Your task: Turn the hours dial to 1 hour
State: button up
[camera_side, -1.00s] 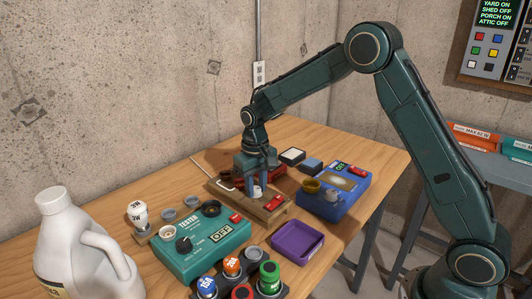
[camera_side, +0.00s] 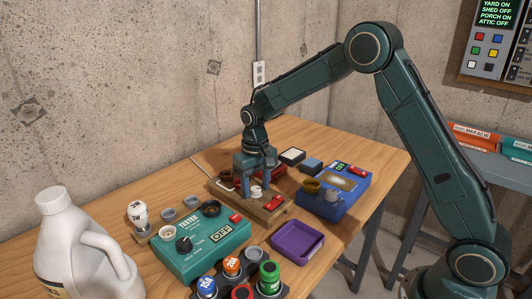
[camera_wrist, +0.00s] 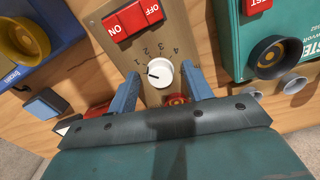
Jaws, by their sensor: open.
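The hours dial is a white round knob (camera_wrist: 160,74) on a tan panel (camera_wrist: 187,17), with small numbers in an arc around its upper side in the wrist view. Its dark pointer mark points left; I cannot tell exactly which number it meets. In the side view the dial (camera_side: 256,191) stands on a wooden box (camera_side: 263,213) below my gripper. My gripper (camera_wrist: 161,71) is open, with one blue finger on each side of the dial and visible gaps between. It also shows in the side view (camera_side: 258,188).
A red ON/OFF rocker switch (camera_wrist: 133,18) is on the same panel. A teal tester (camera_side: 202,248) stands to the left and a blue device (camera_side: 333,195) to the right in the side view. A purple tray (camera_side: 298,242) and a holder with several coloured cylinders (camera_side: 238,277) are in front.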

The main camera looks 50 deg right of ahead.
aim_at(257, 189)
jog(key=shift+r, duration=0.15)
notch_tip(257, 189, up, 14)
jog(key=shift+f, duration=0.2)
dwell(0.4)
dwell(0.3)
